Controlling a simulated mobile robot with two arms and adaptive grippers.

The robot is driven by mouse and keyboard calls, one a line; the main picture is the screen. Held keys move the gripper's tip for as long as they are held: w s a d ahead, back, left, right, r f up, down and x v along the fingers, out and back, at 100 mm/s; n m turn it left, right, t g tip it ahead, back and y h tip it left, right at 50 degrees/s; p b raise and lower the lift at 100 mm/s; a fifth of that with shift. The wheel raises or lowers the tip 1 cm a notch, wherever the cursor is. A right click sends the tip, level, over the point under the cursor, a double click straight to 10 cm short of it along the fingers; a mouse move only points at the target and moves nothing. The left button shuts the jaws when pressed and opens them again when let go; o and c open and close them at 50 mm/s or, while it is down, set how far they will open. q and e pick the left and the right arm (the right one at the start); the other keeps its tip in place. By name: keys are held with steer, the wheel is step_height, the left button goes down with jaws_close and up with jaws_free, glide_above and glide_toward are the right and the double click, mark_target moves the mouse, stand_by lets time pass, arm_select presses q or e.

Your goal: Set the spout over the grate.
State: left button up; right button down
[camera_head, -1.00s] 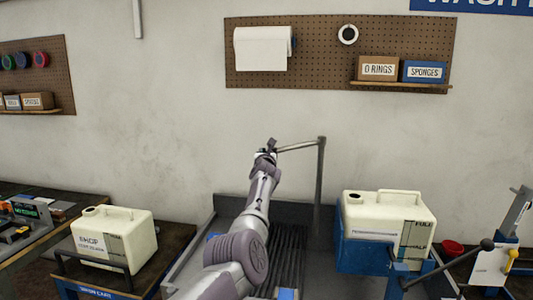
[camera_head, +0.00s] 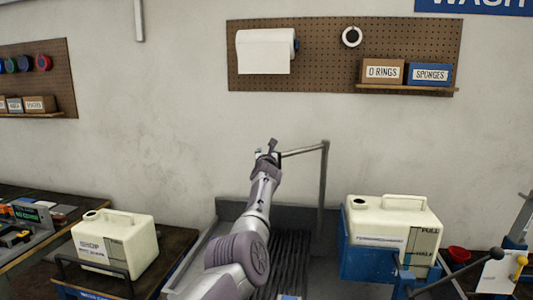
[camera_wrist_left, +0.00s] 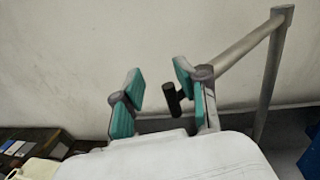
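The spout is a grey pipe (camera_head: 303,151) running left from the top of an upright post (camera_head: 322,190) at the back of the sink. The grate (camera_head: 290,258) is a set of dark slats in the sink, partly hidden behind my left arm. My left gripper (camera_head: 267,155) is at the spout's free left end. In the left wrist view, the teal fingers of the left gripper (camera_wrist_left: 158,80) stand apart. The pipe (camera_wrist_left: 245,45) reaches the right finger, and a short dark peg (camera_wrist_left: 171,100) shows between the fingers, nearer the right one. My right gripper is out of view.
A cream jug (camera_head: 392,225) sits in a blue holder (camera_head: 362,262) right of the sink. Another cream jug (camera_head: 118,242) stands on the left bench behind a dark bar. A pegboard (camera_head: 340,60) hangs on the wall above. A red cup (camera_head: 458,255) is at the right.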

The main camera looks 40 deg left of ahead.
arm_select(q)
step_height(320, 180, up, 10)
stand_by(0.6)
steer(key=shift+f, duration=0.1)
stand_by(0.3)
